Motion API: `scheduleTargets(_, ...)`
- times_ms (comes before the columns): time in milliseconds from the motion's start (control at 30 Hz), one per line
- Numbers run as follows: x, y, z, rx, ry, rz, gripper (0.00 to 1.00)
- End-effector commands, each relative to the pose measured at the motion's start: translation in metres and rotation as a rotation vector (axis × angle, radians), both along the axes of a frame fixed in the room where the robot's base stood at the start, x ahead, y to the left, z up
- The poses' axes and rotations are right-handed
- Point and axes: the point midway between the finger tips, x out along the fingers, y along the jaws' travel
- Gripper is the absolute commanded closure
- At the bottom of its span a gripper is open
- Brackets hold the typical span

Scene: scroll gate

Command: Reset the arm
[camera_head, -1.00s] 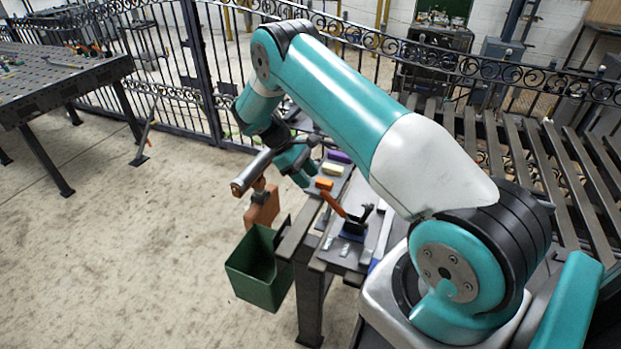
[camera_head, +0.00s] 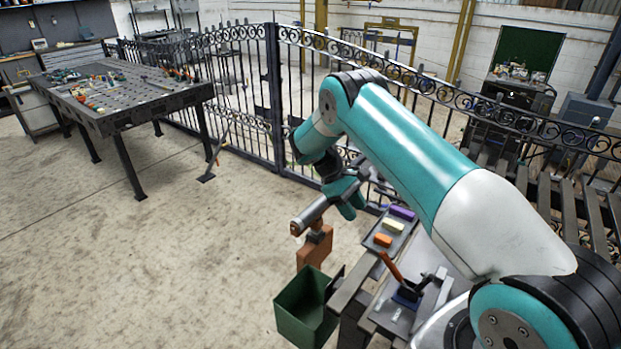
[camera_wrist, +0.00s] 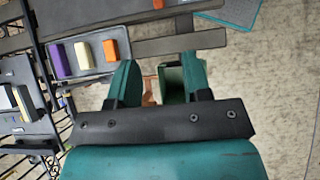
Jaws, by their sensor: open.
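My arm reaches from the lower right over the workbench in the head view. My gripper (camera_wrist: 160,72) shows in the wrist view with its two teal fingers spread apart and nothing seen held between them.
A tray holds purple (camera_head: 402,213), yellow (camera_head: 393,226) and orange (camera_head: 383,240) blocks. The green bin (camera_head: 301,308) hangs at the bench's left, near a brown-orange piece (camera_head: 314,250). A black iron fence (camera_head: 240,90) stands behind.

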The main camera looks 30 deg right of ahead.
Motion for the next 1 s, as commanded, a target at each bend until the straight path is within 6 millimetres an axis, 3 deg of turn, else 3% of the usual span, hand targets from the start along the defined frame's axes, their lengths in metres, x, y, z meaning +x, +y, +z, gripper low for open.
scheduleTargets(267,0.004,0.005,0.007,0.005,-0.028,0.012,0.55)
scheduleTargets(433,0.010,0.040,0.037,0.038,-0.148,0.068,0.55)
scheduleTargets(567,-0.002,0.082,0.066,0.097,-0.273,0.110,0.55)
scheduleTargets(767,-0.054,0.152,0.101,0.236,-0.449,0.140,0.55)
scheduleTargets(1000,-0.162,0.227,0.116,0.468,-0.588,0.128,0.55)
